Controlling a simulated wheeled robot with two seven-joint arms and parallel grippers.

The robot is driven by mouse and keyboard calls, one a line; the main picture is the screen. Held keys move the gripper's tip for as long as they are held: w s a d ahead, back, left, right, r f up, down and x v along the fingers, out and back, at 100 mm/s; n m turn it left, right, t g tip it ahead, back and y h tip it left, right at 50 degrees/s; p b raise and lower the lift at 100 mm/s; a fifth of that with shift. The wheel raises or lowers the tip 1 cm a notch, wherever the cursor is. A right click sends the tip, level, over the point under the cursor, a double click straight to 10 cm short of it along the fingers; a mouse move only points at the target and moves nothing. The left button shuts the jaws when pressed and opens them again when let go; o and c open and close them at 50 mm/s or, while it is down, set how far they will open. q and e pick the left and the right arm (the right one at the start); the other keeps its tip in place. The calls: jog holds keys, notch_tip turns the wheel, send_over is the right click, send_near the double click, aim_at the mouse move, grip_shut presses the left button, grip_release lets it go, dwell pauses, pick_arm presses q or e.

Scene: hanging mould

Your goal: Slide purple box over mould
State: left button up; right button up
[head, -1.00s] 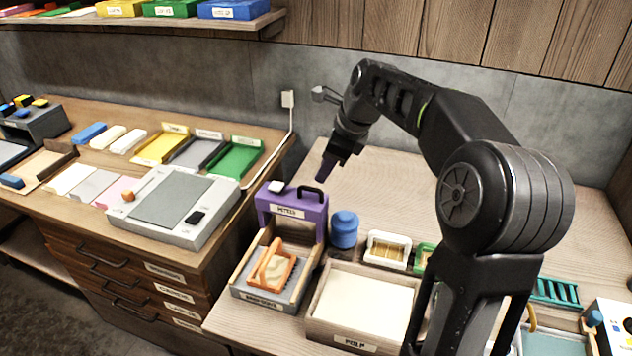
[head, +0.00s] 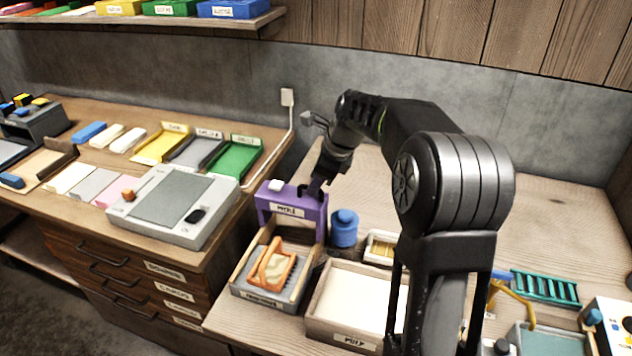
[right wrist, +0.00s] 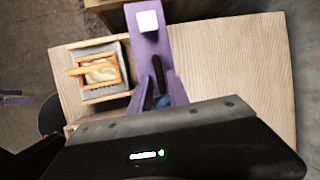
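The purple box (head: 291,208), open below with a black handle and a white block on top, stands at the back end of the wooden tray. The orange mould (head: 277,265), with pale fill, lies on the tray's grey bed in front of it; it also shows in the right wrist view (right wrist: 98,71). My right gripper (head: 312,190) is down at the box's handle. In the right wrist view its two purple fingers (right wrist: 160,86) stand apart with the black handle (right wrist: 156,66) between them. Purple finger-like parts at that view's left edge may be my left gripper (right wrist: 14,97).
A blue jar (head: 343,229) stands close to the right of the purple box. A pulp box (head: 341,338) stands right of the wooden tray (head: 240,270). A grey scale (head: 174,203) is on the left counter. Bare bench lies behind the right arm.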

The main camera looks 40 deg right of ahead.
grip_shut()
dwell(1.1)
